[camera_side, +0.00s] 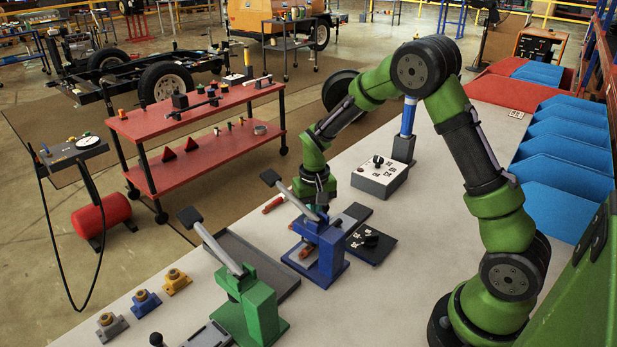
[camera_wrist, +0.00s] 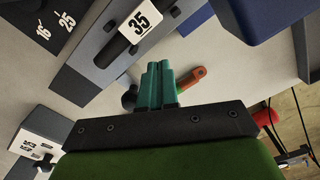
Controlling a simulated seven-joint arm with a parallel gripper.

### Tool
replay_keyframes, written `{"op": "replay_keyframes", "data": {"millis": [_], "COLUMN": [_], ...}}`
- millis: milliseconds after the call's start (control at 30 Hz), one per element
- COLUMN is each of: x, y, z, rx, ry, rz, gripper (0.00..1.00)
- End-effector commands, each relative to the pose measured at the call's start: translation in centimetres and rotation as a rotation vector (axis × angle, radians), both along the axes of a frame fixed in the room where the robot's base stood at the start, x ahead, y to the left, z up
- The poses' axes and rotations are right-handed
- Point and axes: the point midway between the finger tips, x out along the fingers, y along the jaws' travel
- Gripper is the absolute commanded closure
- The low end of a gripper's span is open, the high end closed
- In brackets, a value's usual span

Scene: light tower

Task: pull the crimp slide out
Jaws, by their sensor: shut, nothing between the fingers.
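The crimp slide appears to be the grey bar (camera_wrist: 82,78) with a dark block and a white "35" label (camera_wrist: 140,20) in the wrist view. A dark round knob (camera_wrist: 129,99) shows beyond its edge, close to my fingers; whether they touch cannot be told. In the side view the grey bar (camera_side: 353,214) sticks out behind the blue press (camera_side: 327,262). My gripper (camera_wrist: 160,70) has its teal fingers shut together and empty. In the side view it is behind the press lever, its fingertips mostly hidden.
A black plate (camera_side: 371,245) with number tags lies right of the press. A green press (camera_side: 252,306) stands in front. An orange-red tool (camera_wrist: 191,78) lies near my fingertips.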

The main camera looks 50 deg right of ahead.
Motion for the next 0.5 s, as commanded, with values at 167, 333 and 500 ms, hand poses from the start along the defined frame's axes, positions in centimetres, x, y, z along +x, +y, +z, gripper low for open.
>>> {"op": "replay_keyframes", "data": {"millis": [167,333,500], "x": [0.0,0.01,0.02], "y": [0.0,-0.06,-0.61], "z": [0.02,0.03,0.03], "rx": [0.0,0.0,0.0], "ry": [0.0,0.0,0.0], "rz": [0.0,0.0,-0.002], "gripper": [1.0,1.0,1.0]}}
